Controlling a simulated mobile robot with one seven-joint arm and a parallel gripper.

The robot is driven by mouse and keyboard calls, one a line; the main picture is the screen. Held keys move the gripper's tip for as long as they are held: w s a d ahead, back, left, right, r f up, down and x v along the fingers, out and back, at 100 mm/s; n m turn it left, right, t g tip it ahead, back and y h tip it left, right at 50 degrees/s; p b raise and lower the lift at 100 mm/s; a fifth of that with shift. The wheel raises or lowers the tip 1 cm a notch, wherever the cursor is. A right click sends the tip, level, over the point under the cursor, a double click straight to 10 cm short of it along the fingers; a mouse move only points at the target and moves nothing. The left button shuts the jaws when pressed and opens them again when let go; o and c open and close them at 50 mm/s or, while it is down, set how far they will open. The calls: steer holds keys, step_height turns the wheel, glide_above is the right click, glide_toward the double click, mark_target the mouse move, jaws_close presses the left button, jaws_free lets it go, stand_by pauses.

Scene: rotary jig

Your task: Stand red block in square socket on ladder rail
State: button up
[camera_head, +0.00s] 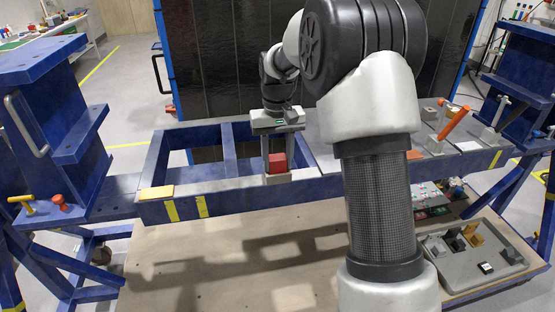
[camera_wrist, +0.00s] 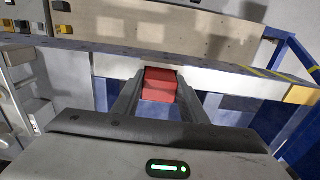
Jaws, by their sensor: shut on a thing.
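The red block (camera_head: 277,163) is upright between the fingers of my gripper (camera_head: 276,168) in the head view. It also shows between the two fingers of my gripper (camera_wrist: 160,90) in the wrist view. My gripper points down and is shut on the block. The block's lower end is at a small pale socket (camera_head: 278,178) on the front rail of the blue ladder frame (camera_head: 322,190). The socket's opening is hidden, so I cannot tell how deep the block sits in it.
A yellow pad (camera_head: 156,193) lies on the rail's left end. On the right, a grey plate holds an orange bar (camera_head: 454,122) and several small blocks. A grey tray (camera_head: 475,283) with small parts stands at the lower right. Blue side stands flank the frame.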

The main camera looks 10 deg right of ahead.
steer(key=o, duration=1.3)
steer(key=shift+f, duration=0.1)
